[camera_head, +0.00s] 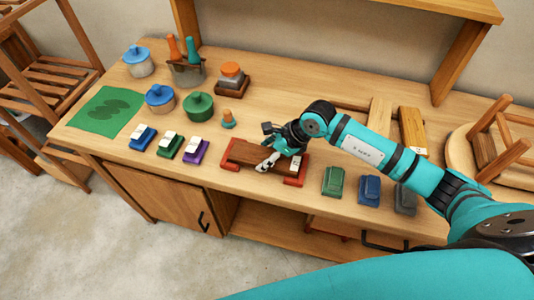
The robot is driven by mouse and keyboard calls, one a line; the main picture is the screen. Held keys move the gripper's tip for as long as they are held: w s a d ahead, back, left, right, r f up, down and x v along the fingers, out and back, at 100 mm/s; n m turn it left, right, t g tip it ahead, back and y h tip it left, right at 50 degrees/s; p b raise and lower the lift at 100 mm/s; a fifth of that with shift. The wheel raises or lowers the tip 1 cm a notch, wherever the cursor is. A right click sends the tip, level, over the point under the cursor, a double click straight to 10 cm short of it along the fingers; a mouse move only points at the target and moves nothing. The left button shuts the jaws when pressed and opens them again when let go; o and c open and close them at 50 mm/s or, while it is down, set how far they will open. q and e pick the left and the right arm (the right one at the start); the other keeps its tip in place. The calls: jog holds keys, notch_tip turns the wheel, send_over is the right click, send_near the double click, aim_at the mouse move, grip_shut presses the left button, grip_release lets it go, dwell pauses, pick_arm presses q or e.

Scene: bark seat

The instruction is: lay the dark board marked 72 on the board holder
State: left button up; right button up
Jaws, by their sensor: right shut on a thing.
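The dark brown board (243,154) lies lengthwise over the red board holder (293,182) in the middle of the bench. A small pale label shows near its right end, but its number is too small to read. The holder's red ends show at both ends of the board. My right gripper (267,162) is shut on the board near its middle and hides part of it. I cannot tell whether the board rests fully on the holder or hangs slightly above it. My left gripper is not in view.
Blue, green and purple blocks (169,146) stand left of the holder. Green, blue and grey blocks (369,191) stand right of it. Lidded pots (199,106) and a small orange-topped peg (228,119) are behind. Lighter boards (413,130) lie at the back right, near an upturned stool (487,150).

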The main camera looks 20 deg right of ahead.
jog(key=shift+f, duration=0.2)
jog(key=o, duration=1.4)
jog(key=shift+o, duration=0.7)
jog(key=shift+r+p, duration=1.95)
jog(key=shift+r, duration=1.6)
jog(key=shift+f, duration=0.1)
